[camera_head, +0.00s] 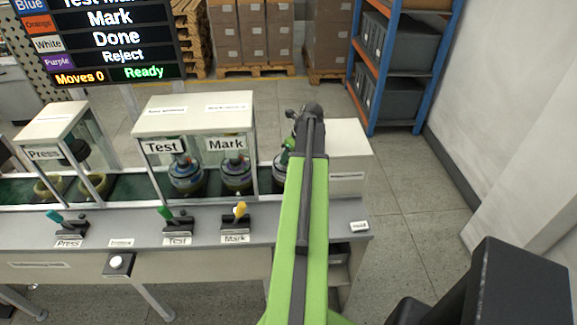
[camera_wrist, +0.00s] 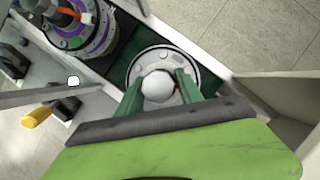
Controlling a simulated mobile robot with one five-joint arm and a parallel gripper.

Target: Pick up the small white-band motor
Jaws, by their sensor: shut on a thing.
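A motor (camera_wrist: 136,67) with a pale grey round top and a light central knob sits at the right end of the dark green conveyor. In the head view the motor (camera_head: 279,168) is mostly hidden behind my arm, and its band colour is hard to tell. My gripper (camera_wrist: 159,90) comes down over it, with its green fingers on both sides of the knob, shut on it. In the head view my gripper (camera_head: 289,148) is partly hidden by my arm. The motor appears to still rest on the conveyor.
Two motors stand under the Test (camera_head: 186,176) and Mark (camera_head: 236,175) housing left of my gripper. A purple-banded motor (camera_wrist: 85,35) is close by in the wrist view. Levers (camera_head: 239,211) line the bench front. A blue shelf (camera_head: 395,70) stands behind; floor at right is clear.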

